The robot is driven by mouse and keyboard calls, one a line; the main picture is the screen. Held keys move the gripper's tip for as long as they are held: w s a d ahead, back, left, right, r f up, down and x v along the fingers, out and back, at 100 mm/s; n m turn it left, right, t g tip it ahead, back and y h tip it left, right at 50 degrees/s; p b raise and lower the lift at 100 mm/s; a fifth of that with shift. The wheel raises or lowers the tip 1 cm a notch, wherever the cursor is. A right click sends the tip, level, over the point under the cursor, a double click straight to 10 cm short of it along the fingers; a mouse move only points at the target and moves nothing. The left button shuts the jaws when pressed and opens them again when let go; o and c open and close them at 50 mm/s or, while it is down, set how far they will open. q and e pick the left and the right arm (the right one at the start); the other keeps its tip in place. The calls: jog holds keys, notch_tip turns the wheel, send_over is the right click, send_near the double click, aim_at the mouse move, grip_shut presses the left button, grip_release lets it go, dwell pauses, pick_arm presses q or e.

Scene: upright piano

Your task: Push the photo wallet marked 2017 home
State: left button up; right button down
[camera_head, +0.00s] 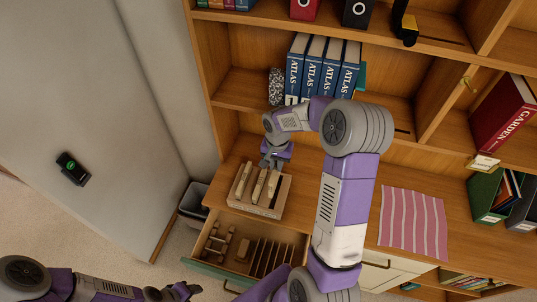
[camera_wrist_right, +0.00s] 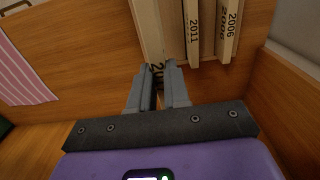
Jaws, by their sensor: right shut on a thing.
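A wooden rack (camera_head: 262,209) stands on the desk with several narrow cream photo wallets in its slots. In the right wrist view, one wallet is marked 2011 (camera_wrist_right: 192,30) and another 2006 (camera_wrist_right: 229,32). My right gripper (camera_wrist_right: 158,72) is shut on a cream wallet (camera_wrist_right: 148,28). Its label starts with 20, and my fingers hide the rest. In the head view my right gripper (camera_head: 272,163) is at the rack's back edge. My left gripper (camera_head: 186,291) is low at the left, away from the rack; its jaws are too small to read.
An open drawer (camera_head: 212,268) with dividers lies below the rack. A pink striped cloth (camera_head: 413,222) lies on the desk to the right. Blue atlases (camera_head: 312,68) and a dark speckled object (camera_head: 276,87) stand on the shelf above. A bin (camera_head: 193,201) stands at the left.

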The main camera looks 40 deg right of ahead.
aim_at(277, 175)
jog(key=shift+s+r, duration=0.15)
jog(key=shift+s, duration=0.35)
jog(key=shift+w, duration=0.15)
jog(key=shift+a+f+b, duration=0.1)
jog(key=shift+f+b, duration=0.5)
jog(key=shift+b, duration=0.05)
pick_arm(q)
jog(key=shift+s+f+b, duration=0.15)
jog(key=shift+f+b, duration=0.8)
jog(key=shift+f, duration=0.3)
jog(key=shift+s+f+b, duration=0.15)
jog(key=shift+f+b, duration=0.8)
jog(key=shift+f, duration=0.3)
pick_arm(e)
jog(key=shift+f, duration=2.4)
pick_arm(q)
jog(key=shift+f, duration=0.2)
jog(key=shift+f+b, duration=2.5)
jog(key=shift+b, duration=0.25)
pick_arm(e)
jog(key=shift+f, duration=2.95)
